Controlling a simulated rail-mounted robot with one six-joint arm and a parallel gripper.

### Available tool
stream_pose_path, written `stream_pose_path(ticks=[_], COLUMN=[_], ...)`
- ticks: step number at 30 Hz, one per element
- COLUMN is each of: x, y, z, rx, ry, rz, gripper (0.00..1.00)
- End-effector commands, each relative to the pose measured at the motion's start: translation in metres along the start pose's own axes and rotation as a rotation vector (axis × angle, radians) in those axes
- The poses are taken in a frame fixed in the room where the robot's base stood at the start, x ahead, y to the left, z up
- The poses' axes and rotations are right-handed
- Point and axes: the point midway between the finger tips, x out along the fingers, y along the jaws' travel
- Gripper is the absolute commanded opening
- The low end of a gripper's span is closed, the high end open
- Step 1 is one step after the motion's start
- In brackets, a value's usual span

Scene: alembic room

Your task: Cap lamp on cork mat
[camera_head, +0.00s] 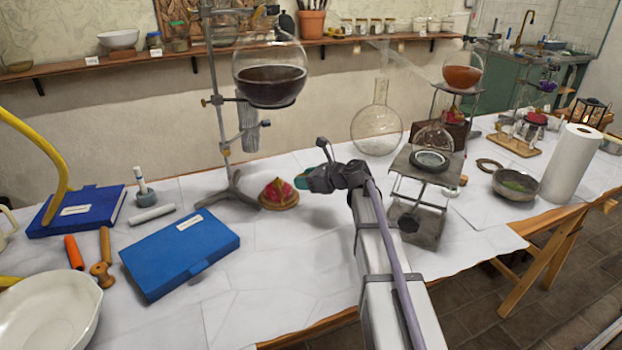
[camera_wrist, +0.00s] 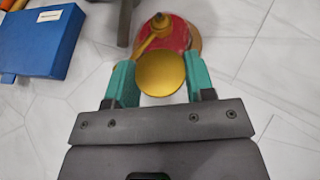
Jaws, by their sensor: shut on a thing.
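A red lamp with gold bands (camera_head: 278,190) stands on a round cork mat (camera_head: 283,206) on the white-covered table, left of my arm. In the wrist view, the red lamp (camera_wrist: 178,38) shows from above, with a gold fitting and dark tip at its top. The mat's tan rim (camera_wrist: 197,42) shows around it. My gripper (camera_wrist: 161,82), with green fingers, is shut on a round gold cap (camera_wrist: 162,73). The cap overlaps the near side of the lamp in this view and is off its tip. My gripper (camera_head: 302,179) is just right of the lamp.
A stand (camera_head: 222,130) with a dark-filled flask (camera_head: 270,75) rises behind the lamp. A blue case (camera_head: 180,250) lies to the left. A clear flask (camera_head: 377,125) and a jack stand (camera_head: 425,180) are to the right. The tabletop in front of the lamp is clear.

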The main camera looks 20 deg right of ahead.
Motion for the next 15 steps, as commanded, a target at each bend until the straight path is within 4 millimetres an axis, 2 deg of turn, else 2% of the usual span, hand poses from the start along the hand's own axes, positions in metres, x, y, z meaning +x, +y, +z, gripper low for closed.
stream_pose_path(ticks=[15], x=[0.051], y=[-0.001], z=[0.021], rx=[0.000], ry=[0.001], rz=[-0.001], gripper=[0.26])
